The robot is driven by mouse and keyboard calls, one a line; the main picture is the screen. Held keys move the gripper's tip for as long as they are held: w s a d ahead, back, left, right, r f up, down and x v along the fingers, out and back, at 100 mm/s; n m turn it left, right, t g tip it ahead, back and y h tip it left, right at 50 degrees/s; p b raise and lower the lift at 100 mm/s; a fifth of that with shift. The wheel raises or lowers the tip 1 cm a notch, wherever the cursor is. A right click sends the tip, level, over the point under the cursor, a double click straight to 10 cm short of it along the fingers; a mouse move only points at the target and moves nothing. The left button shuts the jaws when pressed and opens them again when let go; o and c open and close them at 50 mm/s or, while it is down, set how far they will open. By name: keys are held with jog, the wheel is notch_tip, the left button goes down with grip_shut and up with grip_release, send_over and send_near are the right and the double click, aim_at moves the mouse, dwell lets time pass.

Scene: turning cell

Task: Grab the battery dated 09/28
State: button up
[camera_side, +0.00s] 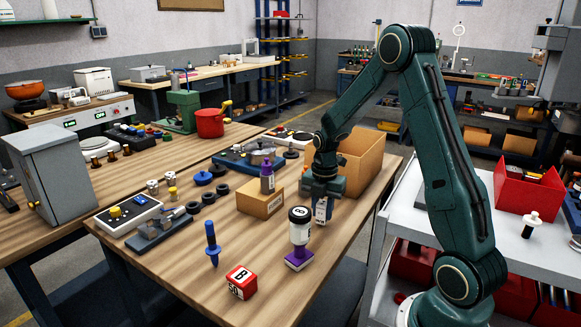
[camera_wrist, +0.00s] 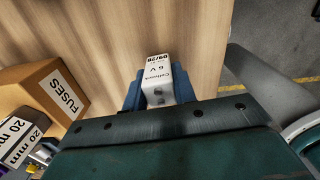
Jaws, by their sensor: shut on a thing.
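The battery (camera_wrist: 157,68) is a white block marked "09/28" and "6 V" in the wrist view. My gripper (camera_wrist: 158,92) is shut on it, with a blue finger on each side. In the side view the battery (camera_side: 321,210) hangs upright below my gripper (camera_side: 322,194), near the right edge of the wooden bench. I cannot tell whether its lower end touches the bench top. The finger pads and part of the battery's sides are hidden.
A large open carton (camera_side: 362,160) stands close behind.

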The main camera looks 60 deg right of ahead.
aim_at(322, 202)
notch_tip(322, 202, up, 19)
dwell(0.5)
dwell(0.5)
